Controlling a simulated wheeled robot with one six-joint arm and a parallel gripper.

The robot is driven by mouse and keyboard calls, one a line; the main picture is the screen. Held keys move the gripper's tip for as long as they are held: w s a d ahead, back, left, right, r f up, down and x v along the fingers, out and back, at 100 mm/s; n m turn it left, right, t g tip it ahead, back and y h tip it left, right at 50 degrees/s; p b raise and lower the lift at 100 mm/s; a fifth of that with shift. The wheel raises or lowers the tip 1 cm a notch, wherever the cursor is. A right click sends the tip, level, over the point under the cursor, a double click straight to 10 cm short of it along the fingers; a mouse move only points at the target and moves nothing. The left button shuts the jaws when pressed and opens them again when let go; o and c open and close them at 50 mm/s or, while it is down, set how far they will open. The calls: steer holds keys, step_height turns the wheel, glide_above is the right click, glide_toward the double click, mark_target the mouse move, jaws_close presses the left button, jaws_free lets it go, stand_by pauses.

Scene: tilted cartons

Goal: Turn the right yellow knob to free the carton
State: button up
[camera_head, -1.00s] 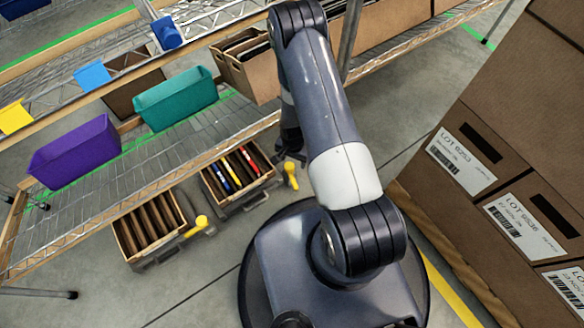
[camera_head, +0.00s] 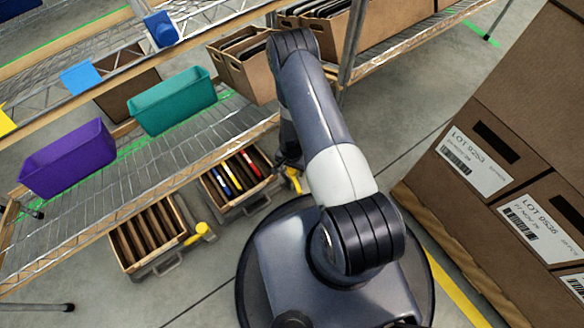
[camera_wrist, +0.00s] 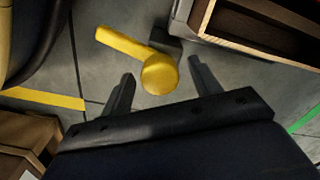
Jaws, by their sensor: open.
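The right yellow knob (camera_head: 294,182) sticks out at the right side of the right carton (camera_head: 212,186) on the floor. In the wrist view the knob (camera_wrist: 160,74) shows as a yellow lever with a round end. My gripper (camera_wrist: 160,68) is open, with a finger on each side of that round end. I see gaps between knob and fingers; contact cannot be told. The carton's edge (camera_wrist: 207,16) is at the upper right there. In the head view my arm hides most of the gripper. The left carton (camera_head: 119,250) has its own yellow knob (camera_head: 203,231).
A wire shelf (camera_head: 165,150) with a purple bin (camera_head: 68,160) and a teal bin (camera_head: 172,102) stands above and behind the cartons. Stacked brown boxes with lot labels (camera_head: 475,160) fill the right side. Bare floor (camera_head: 200,290) lies in front of the cartons.

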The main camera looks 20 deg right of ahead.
steer(key=shift+c, duration=0.5)
jaws_close()
steer(key=shift+f+n+b, duration=0.15)
steer(key=shift+n+b, duration=0.5)
steer(key=shift+n, duration=0.85)
steer(key=shift+o, duration=0.5)
jaws_free()
steer(key=shift+r, duration=0.25)
